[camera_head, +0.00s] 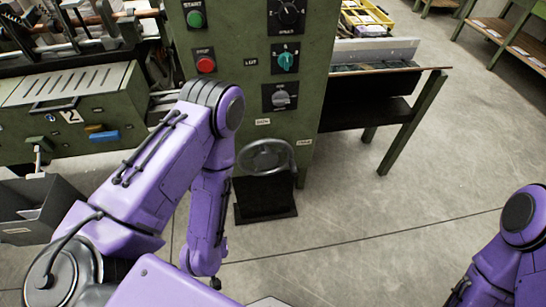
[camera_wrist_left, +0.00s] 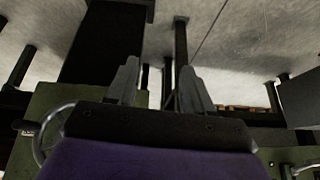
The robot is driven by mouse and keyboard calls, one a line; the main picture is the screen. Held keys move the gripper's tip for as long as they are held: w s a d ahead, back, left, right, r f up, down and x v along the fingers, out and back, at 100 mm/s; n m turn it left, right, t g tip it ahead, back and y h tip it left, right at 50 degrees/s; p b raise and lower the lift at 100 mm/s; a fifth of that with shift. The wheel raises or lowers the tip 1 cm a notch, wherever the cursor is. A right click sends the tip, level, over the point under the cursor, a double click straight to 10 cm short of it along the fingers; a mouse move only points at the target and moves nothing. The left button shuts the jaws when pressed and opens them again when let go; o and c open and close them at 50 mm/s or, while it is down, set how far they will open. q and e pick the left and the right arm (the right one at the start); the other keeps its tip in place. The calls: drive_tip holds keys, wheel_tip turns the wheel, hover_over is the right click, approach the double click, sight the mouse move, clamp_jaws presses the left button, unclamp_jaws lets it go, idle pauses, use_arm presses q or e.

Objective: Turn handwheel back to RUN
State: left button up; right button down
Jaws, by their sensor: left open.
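The handwheel (camera_head: 265,155) is a grey metal wheel low on the front of the green machine (camera_head: 262,85). Small pale labels sit above it and to its right, too small to read. In the left wrist view, part of a round rim that looks like the handwheel (camera_wrist_left: 42,140) shows at the left, beside the gripper body. My left gripper (camera_wrist_left: 160,85) is open, with nothing between its two grey fingers, and is apart from the wheel. In the head view my left forearm hangs just left of the wheel. My right gripper is not seen; only its arm shows at the lower right.
The panel above the wheel carries a green button (camera_head: 196,19), a red button (camera_head: 205,64), a black dial (camera_head: 287,13), a teal knob (camera_head: 287,61) and a grey knob (camera_head: 280,97). A black pedal or plate (camera_head: 264,198) lies below the wheel.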

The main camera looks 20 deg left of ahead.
use_arm(q)
drive_tip(key=w+d+f+t+b, duration=0.3)
drive_tip(key=w+f+b, duration=0.1)
drive_tip(key=w, duration=0.4)
drive_tip(key=n+t+y+b, duration=0.1)
drive_tip(key=t+y+b, duration=0.65)
drive_tip(key=b, duration=1.15)
approach(292, 162)
drive_tip(key=shift+a+f+h, duration=0.1)
drive_tip(key=shift+f+h, duration=0.35)
drive_tip(key=shift+f, duration=0.05)
drive_tip(key=x, duration=1)
drive_tip(key=shift+a+r+b, duration=0.1)
drive_tip(key=shift+r+b, duration=0.05)
drive_tip(key=shift+b, duration=0.25)
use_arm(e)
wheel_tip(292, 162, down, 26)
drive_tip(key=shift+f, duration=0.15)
use_arm(q)
clamp_jaws()
